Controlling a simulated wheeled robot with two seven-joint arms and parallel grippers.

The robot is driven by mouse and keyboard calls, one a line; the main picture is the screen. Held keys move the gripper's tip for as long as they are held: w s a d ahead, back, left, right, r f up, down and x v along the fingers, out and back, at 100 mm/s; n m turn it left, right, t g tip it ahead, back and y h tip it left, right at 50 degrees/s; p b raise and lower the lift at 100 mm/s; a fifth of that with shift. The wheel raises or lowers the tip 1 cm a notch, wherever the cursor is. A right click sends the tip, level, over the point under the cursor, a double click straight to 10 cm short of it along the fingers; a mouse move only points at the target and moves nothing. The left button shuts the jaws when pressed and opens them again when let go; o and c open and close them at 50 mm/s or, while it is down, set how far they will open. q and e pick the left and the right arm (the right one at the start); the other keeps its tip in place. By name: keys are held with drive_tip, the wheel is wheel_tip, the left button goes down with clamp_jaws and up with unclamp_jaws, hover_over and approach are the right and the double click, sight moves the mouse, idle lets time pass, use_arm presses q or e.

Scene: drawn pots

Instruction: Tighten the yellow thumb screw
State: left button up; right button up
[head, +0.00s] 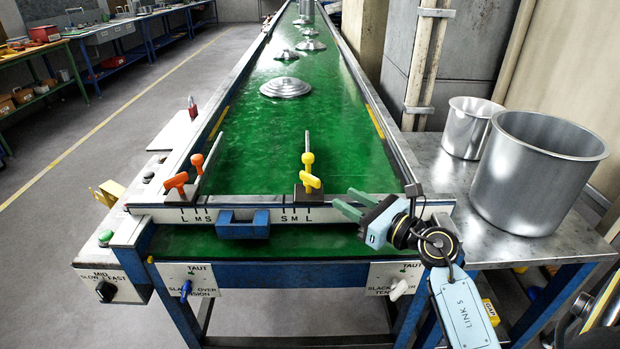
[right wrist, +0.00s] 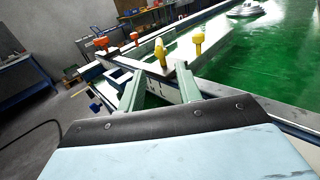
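The yellow thumb screw (head: 310,181), a winged head, sits on a dark block at the front end of the green belt, above the "S M L" marks. It also shows in the right wrist view (right wrist: 160,52), beyond the fingertips. A rounder yellow knob (head: 307,158) stands just behind it on an upright guide bar. My right gripper (head: 353,203) is to the right of the screw, pointing left toward it, and apart from it. Its two green fingers are spread and empty, as the right wrist view (right wrist: 161,76) also shows. My left gripper is not in view.
A matching orange winged screw (head: 176,182) and orange knob (head: 197,160) stand at the belt's left. A blue bracket (head: 243,224) is on the front edge. Metal pots (head: 537,170) stand on the right side table. Lids (head: 286,87) lie farther up the belt.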

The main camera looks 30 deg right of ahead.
sight(301, 173)
drive_tip(key=x, duration=1.2)
drive_tip(key=shift+a, duration=0.1)
clamp_jaws()
